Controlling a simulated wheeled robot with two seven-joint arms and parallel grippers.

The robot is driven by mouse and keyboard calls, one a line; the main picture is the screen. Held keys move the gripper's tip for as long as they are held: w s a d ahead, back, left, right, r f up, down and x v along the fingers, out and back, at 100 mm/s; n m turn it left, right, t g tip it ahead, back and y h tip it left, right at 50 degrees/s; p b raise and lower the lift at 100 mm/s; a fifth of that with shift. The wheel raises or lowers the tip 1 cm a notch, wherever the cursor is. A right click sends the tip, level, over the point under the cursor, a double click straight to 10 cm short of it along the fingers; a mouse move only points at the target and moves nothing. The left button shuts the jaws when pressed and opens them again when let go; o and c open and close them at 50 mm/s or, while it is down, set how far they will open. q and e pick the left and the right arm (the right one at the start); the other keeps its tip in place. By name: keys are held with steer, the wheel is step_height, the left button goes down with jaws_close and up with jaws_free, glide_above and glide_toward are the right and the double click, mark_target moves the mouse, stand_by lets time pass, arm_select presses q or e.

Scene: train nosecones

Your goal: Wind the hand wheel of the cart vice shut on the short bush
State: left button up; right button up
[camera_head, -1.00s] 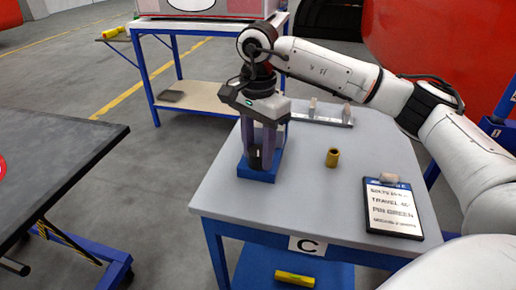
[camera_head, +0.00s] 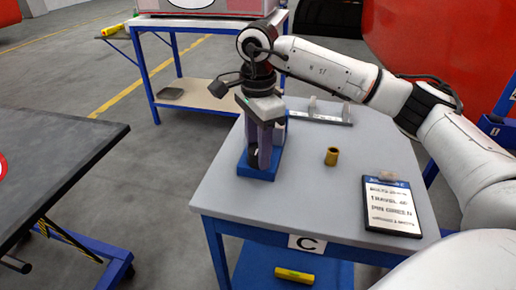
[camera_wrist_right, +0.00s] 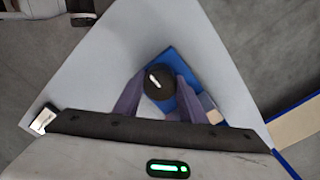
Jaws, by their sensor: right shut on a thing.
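The cart vice has a blue base (camera_head: 257,172) at the left side of the table marked C. My right gripper (camera_head: 264,158) points straight down over it, its purple fingers hiding most of the vice. In the right wrist view the dark round hand wheel (camera_wrist_right: 158,82), with a white mark on top, sits between the fingers, and the gripper (camera_wrist_right: 160,76) is shut on it. A short brass-coloured bush (camera_head: 332,157) stands upright on the table, right of the vice and apart from it. Whether anything sits in the vice jaws is hidden. My left gripper is out of view.
The grey tabletop (camera_head: 290,205) has free room in front. A clipboard (camera_head: 391,205) lies at the right and a metal rail with small upright parts (camera_head: 322,117) at the back. A yellow cylinder (camera_head: 294,276) lies on the lower shelf. A dark table (camera_head: 60,150) stands at the left.

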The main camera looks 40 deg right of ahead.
mark_target(257, 149)
steer(key=o, duration=1.1)
steer(key=shift+c, duration=0.2)
step_height(257, 149, up, 10)
steer(key=shift+r+p, duration=0.2)
steer(key=shift+p, duration=0.1)
steer(key=shift+a+f, duration=0.1)
